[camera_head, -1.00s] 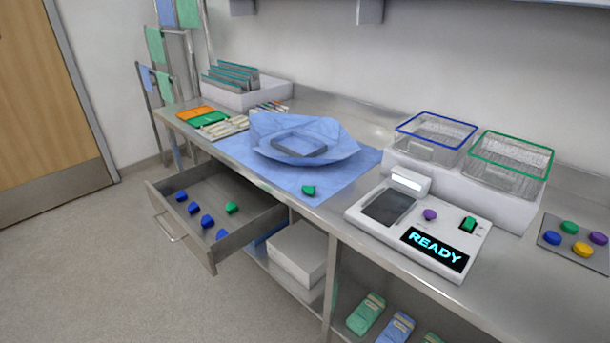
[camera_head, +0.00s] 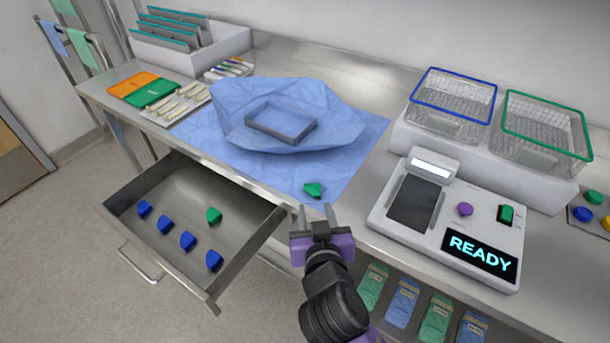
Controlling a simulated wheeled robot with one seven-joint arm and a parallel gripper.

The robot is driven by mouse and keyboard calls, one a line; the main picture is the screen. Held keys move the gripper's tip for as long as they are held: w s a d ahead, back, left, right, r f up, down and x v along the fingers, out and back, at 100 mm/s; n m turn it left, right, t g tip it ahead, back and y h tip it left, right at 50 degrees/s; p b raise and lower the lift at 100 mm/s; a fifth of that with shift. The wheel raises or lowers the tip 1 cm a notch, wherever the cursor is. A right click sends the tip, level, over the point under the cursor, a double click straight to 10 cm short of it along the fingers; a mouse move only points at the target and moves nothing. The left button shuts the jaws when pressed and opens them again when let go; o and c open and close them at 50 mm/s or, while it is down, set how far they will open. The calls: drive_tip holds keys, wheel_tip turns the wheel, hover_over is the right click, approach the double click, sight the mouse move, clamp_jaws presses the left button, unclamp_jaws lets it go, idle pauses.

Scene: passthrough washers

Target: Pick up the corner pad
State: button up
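A green corner pad (camera_head: 313,189) lies on the front edge of the blue wrap sheet (camera_head: 352,150) on the steel counter. A second green pad (camera_head: 214,215) lies in the open drawer (camera_head: 165,200) among several blue pads (camera_head: 188,241). My gripper (camera_head: 316,210) is just in front of the counter edge, right below the pad on the sheet in the picture. Its two fingers are apart with nothing seen between them. Whether it touches the pad cannot be told, but a small gap shows.
A grey tray (camera_head: 281,122) rests in the crumpled blue wrap behind the pad. A white device (camera_head: 452,215) reading READY stands to the right, with wire baskets (camera_head: 452,104) behind it. The open drawer juts out at left. Packets (camera_head: 403,303) lie on the lower shelf.

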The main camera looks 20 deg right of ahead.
sight(318, 196)
drive_tip(key=shift+m+g+h, duration=0.4)
drive_tip(key=shift+m, duration=0.2)
drive_tip(key=shift+s+d+f+p+x, duration=0.15)
drive_tip(key=shift+p+x, duration=0.1)
drive_tip(key=shift+x, duration=1.1)
drive_tip(key=shift+s+d+f+p+x, duration=0.1)
drive_tip(key=shift+p+x, duration=0.2)
drive_tip(key=shift+x, duration=1.05)
drive_tip(key=shift+s+d+f+p+x, duration=0.15)
drive_tip(key=shift+p+x, duration=0.1)
drive_tip(key=shift+x, duration=1.1)
clamp_jaws()
